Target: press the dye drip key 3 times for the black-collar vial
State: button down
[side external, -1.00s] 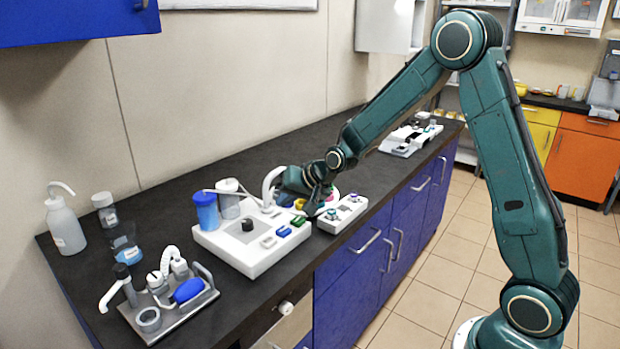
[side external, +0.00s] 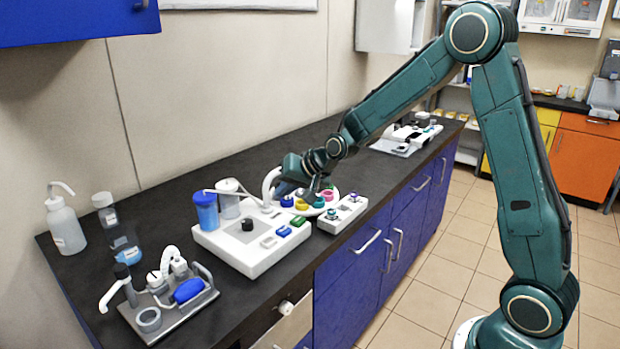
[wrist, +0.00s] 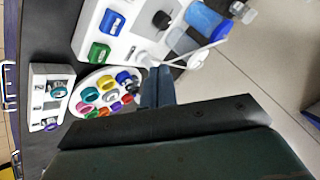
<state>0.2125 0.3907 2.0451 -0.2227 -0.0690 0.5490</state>
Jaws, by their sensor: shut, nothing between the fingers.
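My gripper (side external: 311,191) is shut and empty, pointing down above the round white carousel beside the white console (side external: 240,257). In the wrist view, the closed fingers (wrist: 155,78) end near the console's edge and the carousel (wrist: 76,101). The carousel holds several vials with coloured collars, among them yellow (side external: 302,204), blue (side external: 287,201), teal (side external: 319,201) and pink (side external: 328,195). I cannot pick out a black collar. The console's front has coloured keys, including a green key (side external: 284,231) and a blue key (wrist: 112,22). I cannot tell which is the dye drip key.
The console carries a black knob (side external: 247,224), a blue cylinder (side external: 206,212), a white cylinder (side external: 228,205) and a thin white spout. A grey tray of fittings (side external: 160,318) and a wash bottle (side external: 66,228) are at left.

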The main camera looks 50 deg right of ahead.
aim_at(287, 231)
jog(key=shift+f, duration=4.05)
jog(key=shift+f, duration=0.8)
jog(key=shift+r, duration=0.85)
jog(key=shift+r, duration=0.15)
dwell(0.3)
jog(key=shift+r, duration=2.35)
jog(key=shift+r, duration=0.1)
